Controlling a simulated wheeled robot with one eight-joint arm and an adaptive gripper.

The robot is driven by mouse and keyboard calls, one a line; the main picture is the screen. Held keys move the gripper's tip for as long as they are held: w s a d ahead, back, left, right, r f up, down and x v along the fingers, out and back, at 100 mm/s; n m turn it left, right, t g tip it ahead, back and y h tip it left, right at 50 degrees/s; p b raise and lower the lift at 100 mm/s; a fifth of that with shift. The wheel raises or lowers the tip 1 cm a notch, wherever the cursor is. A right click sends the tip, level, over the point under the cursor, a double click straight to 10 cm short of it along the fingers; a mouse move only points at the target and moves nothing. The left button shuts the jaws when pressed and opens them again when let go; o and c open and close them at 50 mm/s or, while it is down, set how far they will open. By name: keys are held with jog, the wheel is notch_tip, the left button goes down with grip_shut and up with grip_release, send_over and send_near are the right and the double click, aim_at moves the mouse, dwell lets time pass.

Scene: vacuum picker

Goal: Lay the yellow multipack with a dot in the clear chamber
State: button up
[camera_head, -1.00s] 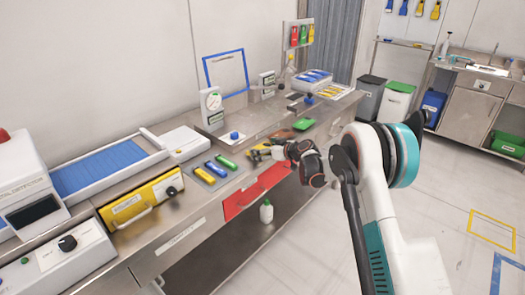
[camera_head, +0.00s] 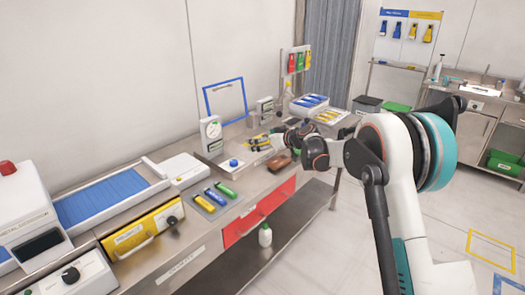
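My gripper (camera_head: 262,144) is small and partly hidden by my own wrist, over the counter's middle. Yellow and dark shapes (camera_head: 254,143) show at its tip. I cannot tell which are fingers and which are a pack, nor whether a dot is on them. A metal station with a round dial (camera_head: 211,134) and a blue knob (camera_head: 234,163) stands just left of the gripper. Any clear chamber walls there are too faint to make out. A brown pack (camera_head: 279,162) lies on the counter below my wrist.
A grey mat (camera_head: 201,202) holds blue, yellow and green tools left of the station. A yellow drawer unit (camera_head: 142,229) and a blue conveyor (camera_head: 100,196) stand farther left. A red drawer (camera_head: 258,211) is below. Trays (camera_head: 309,106) stand at the far end.

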notch_tip(320, 180, up, 2)
jog(key=shift+d, duration=0.1)
jog(key=s+d+m+t+h, duration=0.2)
jog(key=s+d+m+h, duration=0.1)
jog(key=s+d, duration=1.25)
jog(key=s+d+m+t+h, duration=0.1)
jog(key=s+d+m+h, duration=0.2)
jog(key=s+d, duration=0.7)
jog(key=s, duration=0.5)
jog(key=shift+s+d+f+t, duration=0.2)
jog(key=shift+f+t, duration=0.1)
jog(key=shift+f, duration=0.1)
jog(key=shift+a, duration=0.15)
